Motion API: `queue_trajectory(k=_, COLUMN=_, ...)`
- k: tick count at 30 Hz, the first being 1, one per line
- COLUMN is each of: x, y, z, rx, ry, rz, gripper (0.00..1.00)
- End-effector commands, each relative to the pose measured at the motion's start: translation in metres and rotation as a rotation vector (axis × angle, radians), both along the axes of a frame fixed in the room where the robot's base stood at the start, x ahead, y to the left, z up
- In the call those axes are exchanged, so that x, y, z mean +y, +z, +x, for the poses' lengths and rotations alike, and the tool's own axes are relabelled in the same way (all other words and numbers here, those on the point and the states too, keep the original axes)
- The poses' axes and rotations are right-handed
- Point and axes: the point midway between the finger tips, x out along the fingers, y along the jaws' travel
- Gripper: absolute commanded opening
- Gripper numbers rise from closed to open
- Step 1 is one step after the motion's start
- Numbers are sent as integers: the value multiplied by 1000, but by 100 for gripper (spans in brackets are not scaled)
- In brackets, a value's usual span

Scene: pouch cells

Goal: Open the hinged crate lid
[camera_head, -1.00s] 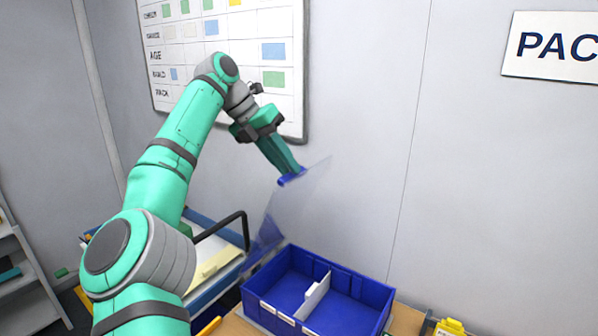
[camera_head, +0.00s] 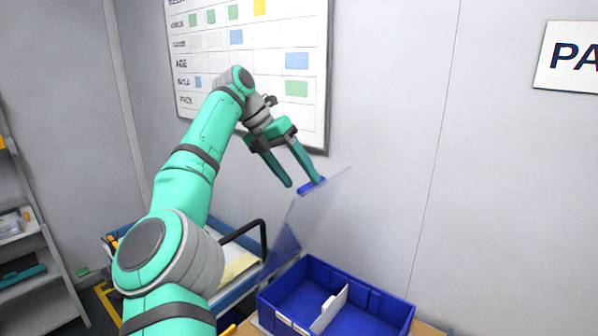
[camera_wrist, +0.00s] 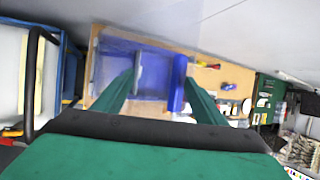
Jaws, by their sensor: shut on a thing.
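The blue crate (camera_head: 385,310) stands at the bottom of the head view, its inside exposed. Its clear, bluish lid (camera_head: 303,222) stands up and tilted at the crate's left side. A blue handle strip (camera_head: 311,187) sits on the lid's top edge; it also shows in the wrist view (camera_wrist: 178,84). My gripper (camera_head: 302,183) is above the lid with its fingers spread. The handle is beside the right finger, touching or nearly so, with a clear gap to the left finger. In the wrist view my gripper (camera_wrist: 160,82) shows the same gap.
A white divider (camera_head: 330,308) stands inside the crate. A cart with a black handle (camera_head: 262,228) is left of the crate, close to the lid. A whiteboard (camera_head: 250,70) hangs on the wall behind my arm. Shelves (camera_head: 22,240) stand at the far left.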

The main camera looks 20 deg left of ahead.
Motion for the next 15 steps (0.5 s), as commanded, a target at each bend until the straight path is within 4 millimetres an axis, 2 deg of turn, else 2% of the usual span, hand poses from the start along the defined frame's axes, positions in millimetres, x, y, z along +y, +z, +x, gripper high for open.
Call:
queue_trajectory(k=1, x=9, y=-11, z=-2, rx=19, ry=10, rz=13, gripper=47)
queue_trajectory(k=12, x=8, y=-10, z=-2, rx=18, ry=7, rz=13, gripper=45)
queue_trajectory(k=15, x=10, y=-3, z=-3, rx=16, ry=7, rz=11, gripper=39)
